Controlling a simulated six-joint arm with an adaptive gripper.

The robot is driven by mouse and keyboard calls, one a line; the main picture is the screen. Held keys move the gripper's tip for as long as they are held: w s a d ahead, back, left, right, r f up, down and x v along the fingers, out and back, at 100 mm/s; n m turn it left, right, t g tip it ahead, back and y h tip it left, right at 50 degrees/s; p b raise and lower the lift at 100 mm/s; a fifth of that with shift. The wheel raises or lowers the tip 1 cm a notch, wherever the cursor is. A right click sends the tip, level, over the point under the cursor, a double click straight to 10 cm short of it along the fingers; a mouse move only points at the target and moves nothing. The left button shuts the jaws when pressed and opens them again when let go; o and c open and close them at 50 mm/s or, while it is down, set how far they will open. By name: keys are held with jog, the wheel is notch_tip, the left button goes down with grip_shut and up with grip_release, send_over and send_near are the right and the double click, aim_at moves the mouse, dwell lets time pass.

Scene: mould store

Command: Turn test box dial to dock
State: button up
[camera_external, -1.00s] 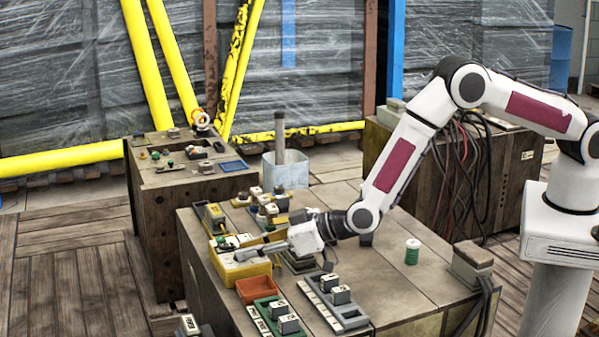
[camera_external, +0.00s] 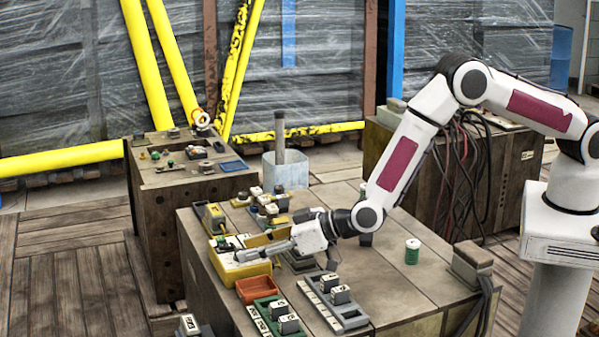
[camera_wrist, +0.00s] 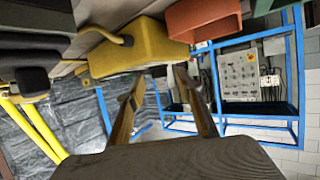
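A yellow box (camera_external: 236,265), which looks like the test box, sits near the left edge of the main bench. It also shows at the top of the wrist view (camera_wrist: 135,50). My gripper (camera_external: 244,254) is at the box's near upper side in the external view. In the wrist view, its two fingers (camera_wrist: 160,80) are apart, with a clear gap between them, and point toward the box's edge. I cannot make out the dial, its pointer or a dock mark. I cannot tell whether the fingertips touch the box.
An orange bin (camera_external: 259,289) stands close beside the yellow box. Green and grey racks (camera_external: 348,316) with labelled blocks lie nearer the front. Several small parts crowd the bench behind the gripper. A green and white can (camera_external: 412,252) stands right; bench around it is clear.

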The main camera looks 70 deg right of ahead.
jog(key=v, duration=1.1)
dwell(0.3)
jog(key=shift+s, duration=0.1)
jog(key=shift+c, duration=0.2)
jog(key=shift+m+h, duration=0.5)
jog(key=shift+h, duration=0.1)
jog(key=w+d, duration=0.1)
jog(key=d, duration=0.1)
jog(key=w+d, duration=0.1)
jog(key=d, duration=0.1)
jog(key=w+d, duration=0.2)
jog(key=shift+d+f, duration=0.3)
jog(key=shift+d, duration=0.1)
jog(key=shift+n+t+y, duration=0.3)
jog(key=shift+n+y, duration=0.4)
jog(key=shift+n, duration=0.1)
jog(key=w+d, duration=0.2)
jog(key=w, duration=0.1)
jog(key=w+d, duration=0.1)
jog(key=shift+w+r, duration=0.15)
jog(key=shift+w, duration=0.1)
jog(key=a+n+g+y, duration=0.1)
jog(key=n+y, duration=0.1)
jog(key=s+a+f+n+g+y, duration=0.1)
jog(key=a+n+g+y, duration=0.1)
jog(key=s+a+n+g+y, duration=0.1)
jog(key=a+n+g+y, duration=0.1)
jog(key=n+y, duration=0.1)
jog(key=shift+a+f, duration=0.15)
